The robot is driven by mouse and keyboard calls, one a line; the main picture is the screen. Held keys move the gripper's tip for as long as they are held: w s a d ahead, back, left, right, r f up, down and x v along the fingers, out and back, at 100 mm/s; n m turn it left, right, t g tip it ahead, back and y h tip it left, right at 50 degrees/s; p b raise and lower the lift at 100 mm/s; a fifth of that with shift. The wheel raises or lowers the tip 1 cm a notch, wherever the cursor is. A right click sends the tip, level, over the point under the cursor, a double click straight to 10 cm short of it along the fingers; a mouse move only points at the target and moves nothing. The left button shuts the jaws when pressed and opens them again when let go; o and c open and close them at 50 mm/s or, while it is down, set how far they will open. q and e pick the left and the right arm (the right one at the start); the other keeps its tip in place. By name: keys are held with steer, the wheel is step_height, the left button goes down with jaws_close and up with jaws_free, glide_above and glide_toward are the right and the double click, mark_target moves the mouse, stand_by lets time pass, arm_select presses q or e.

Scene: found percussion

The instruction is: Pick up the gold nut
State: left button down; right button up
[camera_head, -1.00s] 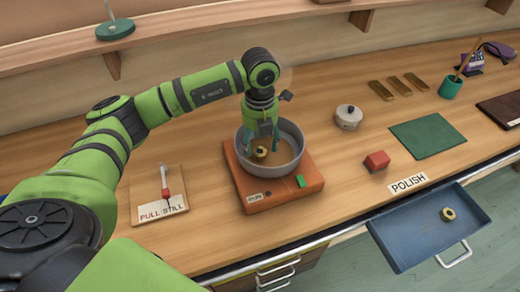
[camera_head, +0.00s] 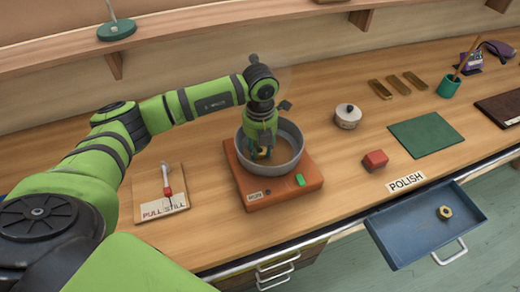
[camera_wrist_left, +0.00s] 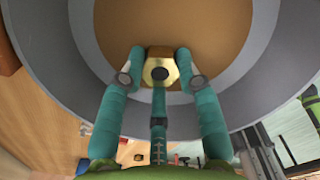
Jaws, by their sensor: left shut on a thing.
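A gold nut (camera_wrist_left: 152,56) with a dark centre is between the teal fingers of my left gripper (camera_wrist_left: 160,74), inside the grey round bowl (camera_wrist_left: 85,62). In the head view my left gripper (camera_head: 262,154) reaches down into this bowl (camera_head: 296,141), shut on the nut, which the fingers mostly hide. I cannot tell whether the nut has left the bowl's brown floor. Another gold nut (camera_head: 445,212) lies in the open blue drawer (camera_head: 402,235) at the right. My right gripper is not in view.
The bowl sits on an orange-red box (camera_head: 254,189) with a green button (camera_head: 300,180). A small lidded pot (camera_head: 348,119), red block (camera_head: 375,159) and green mat (camera_head: 426,136) stand to the right. A board with a red-handled lever (camera_head: 167,188) lies left. The bowl's wall surrounds the fingers.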

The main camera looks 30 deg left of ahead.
mark_target(261, 150)
arm_select(q)
steer(key=shift+r, duration=0.1)
step_height(261, 150, up, 4)
steer(key=b, duration=0.2)
steer(key=shift+w+d+b, duration=0.1)
steer(key=shift+w+b, duration=0.05)
steer(key=shift+b, duration=0.15)
steer(key=w+d+r+b, duration=0.4)
steer(key=w+d+r, duration=0.2)
steer(key=d, duration=0.3)
steer(key=shift+d+r, duration=0.4)
